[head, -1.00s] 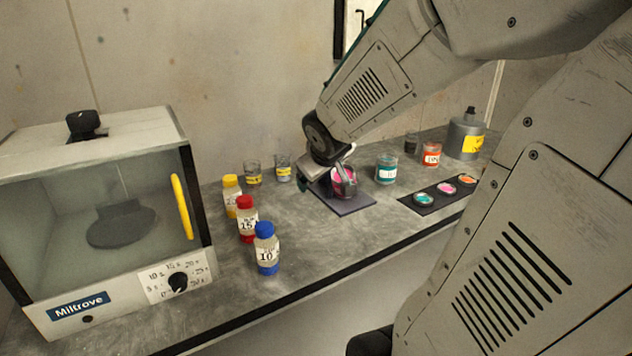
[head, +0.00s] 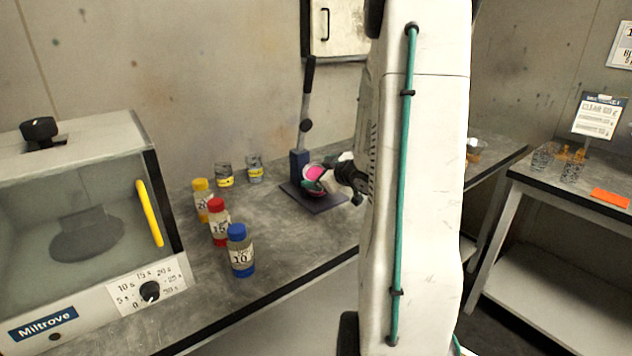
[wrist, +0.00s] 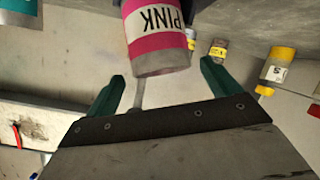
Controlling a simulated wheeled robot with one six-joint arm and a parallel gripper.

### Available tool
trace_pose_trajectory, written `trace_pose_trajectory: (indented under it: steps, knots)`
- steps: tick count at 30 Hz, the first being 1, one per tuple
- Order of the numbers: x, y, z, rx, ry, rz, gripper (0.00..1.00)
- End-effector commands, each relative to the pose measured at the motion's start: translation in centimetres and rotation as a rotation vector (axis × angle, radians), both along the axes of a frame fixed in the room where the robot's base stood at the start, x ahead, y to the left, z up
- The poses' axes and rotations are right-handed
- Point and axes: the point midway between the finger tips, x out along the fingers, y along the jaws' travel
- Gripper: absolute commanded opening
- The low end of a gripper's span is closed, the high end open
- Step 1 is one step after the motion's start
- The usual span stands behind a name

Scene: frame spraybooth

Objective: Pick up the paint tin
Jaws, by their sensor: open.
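The paint tin (head: 313,172) has a pink top and stands on the dark base plate of a lever press on the bench. In the wrist view it shows as a tin with a pink band labelled PINK (wrist: 157,42), upside down. My gripper (head: 325,187) is at the right front of the tin, partly covering it. In the wrist view my gripper (wrist: 161,80) is open, its two green fingers apart with the tin centred just beyond their tips. I cannot tell whether a finger touches it.
The press lever (head: 306,100) stands upright behind the tin. Blue (head: 240,252), red (head: 219,222) and yellow (head: 202,200) capped bottles stand to the left, with two glass jars (head: 239,172) behind. A cabinet (head: 75,230) with a yellow handle fills the far left. My arm hides the bench's right part.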

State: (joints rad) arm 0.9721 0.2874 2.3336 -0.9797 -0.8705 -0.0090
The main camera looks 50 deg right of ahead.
Motion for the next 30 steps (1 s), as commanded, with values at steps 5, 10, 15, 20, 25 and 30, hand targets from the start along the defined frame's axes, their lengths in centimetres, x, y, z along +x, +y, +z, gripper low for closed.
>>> trace_pose_trajectory:
  steps: [5, 10, 15, 20, 25, 30]
  knots:
    - [2.5, -0.3, -1.1, 0.001, 0.0, 0.002, 0.89]
    - [3.1, -0.5, -1.3, -0.001, 0.0, 0.0, 0.89]
    - [3.1, -0.5, -1.3, 0.0, 0.0, 0.0, 0.86]
    - [3.1, -0.5, -1.3, 0.0, 0.0, 0.0, 0.42]
    - [3.1, -0.5, -1.2, -0.001, -0.001, 0.0, 0.25]
    - [3.1, -0.5, -1.2, -0.001, -0.002, 0.001, 0.25]
